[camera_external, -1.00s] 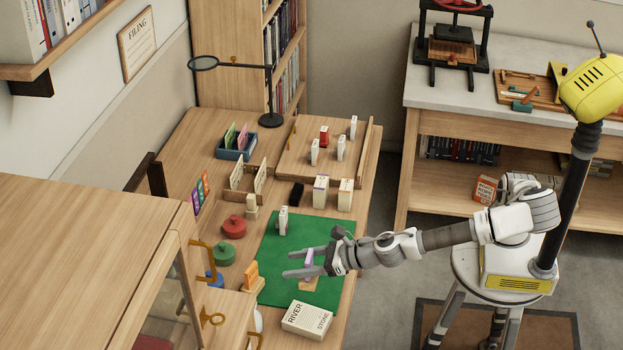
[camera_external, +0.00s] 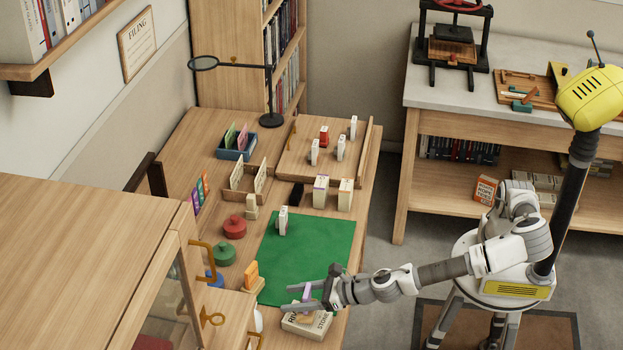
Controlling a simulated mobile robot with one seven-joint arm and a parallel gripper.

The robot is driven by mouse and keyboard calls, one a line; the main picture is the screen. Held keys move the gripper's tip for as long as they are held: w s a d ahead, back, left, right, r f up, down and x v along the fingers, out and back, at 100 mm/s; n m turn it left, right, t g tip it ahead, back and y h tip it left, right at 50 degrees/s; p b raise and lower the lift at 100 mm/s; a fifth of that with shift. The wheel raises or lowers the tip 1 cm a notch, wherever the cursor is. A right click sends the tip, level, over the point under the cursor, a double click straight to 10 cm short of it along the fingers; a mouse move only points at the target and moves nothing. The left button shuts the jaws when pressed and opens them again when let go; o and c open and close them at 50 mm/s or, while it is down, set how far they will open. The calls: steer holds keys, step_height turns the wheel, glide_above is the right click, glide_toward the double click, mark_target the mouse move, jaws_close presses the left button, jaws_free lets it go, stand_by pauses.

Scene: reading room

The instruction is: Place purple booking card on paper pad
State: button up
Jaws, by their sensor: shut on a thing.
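My gripper (camera_external: 308,298) is over the front right edge of the green mat, with its jaws shut on a small purple card (camera_external: 307,289). The card stands roughly upright between the fingers. Just below is a cream block (camera_external: 319,329) printed with "RIVER" and "STONE"; it looks like a pad or a book, and I see no other clear paper pad. The gripper and card hide part of its top. I cannot tell whether the card touches it.
The green mat (camera_external: 322,241) is mostly clear, with a white piece (camera_external: 283,220) at its back left. An orange piece (camera_external: 251,276) stands at its front left. Red (camera_external: 234,228) and green (camera_external: 222,254) round pots stand left. A cabinet (camera_external: 90,260) fills the lower left.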

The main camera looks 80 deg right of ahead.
mark_target(309, 296)
steer(key=shift+f, duration=0.5)
steer(key=o, duration=1.4)
steer(key=shift+o, duration=0.2)
steer(key=shift+r, duration=0.15)
steer(key=shift+r, duration=0.3)
steer(key=shift+s+r, duration=0.2)
steer(key=shift+r, duration=0.1)
steer(key=p+v, duration=0.2)
steer(key=v, duration=0.5)
